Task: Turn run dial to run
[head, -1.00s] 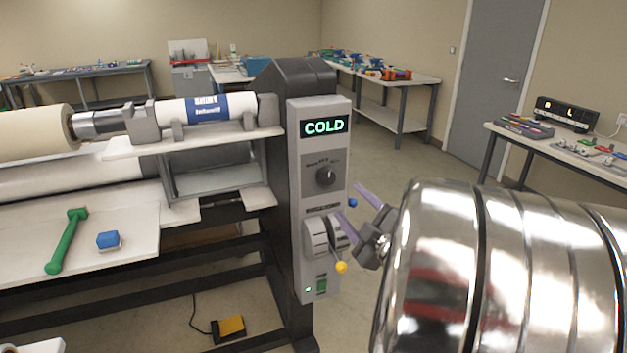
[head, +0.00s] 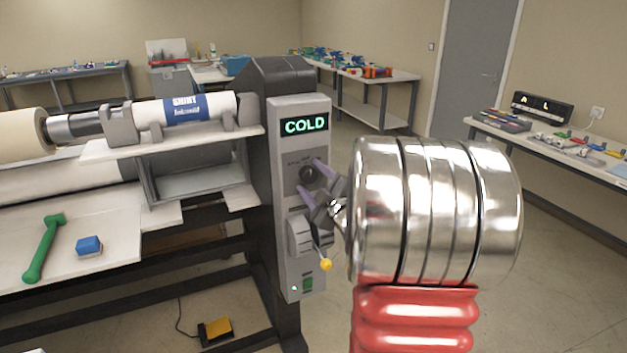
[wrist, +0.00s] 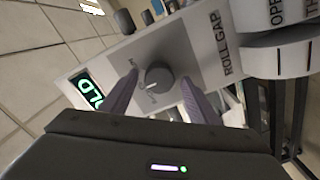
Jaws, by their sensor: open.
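The run dial is a dark round knob (head: 308,174) on the grey control panel (head: 290,245), below a display (head: 305,125) that reads COLD in green. In the wrist view the knob (wrist: 158,79) shows between my two purple fingers. My gripper (head: 311,178) is open, with one finger on each side of the knob. I cannot tell whether the fingers touch it. The labels around the dial are too small and partly covered to read.
Below the dial are a roll gap lever with a yellow knob (head: 326,264) and a green switch (head: 308,283). A green tool (head: 43,248) and a blue block (head: 89,245) lie on the machine's bed at left. A yellow pedal (head: 216,331) is on the floor.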

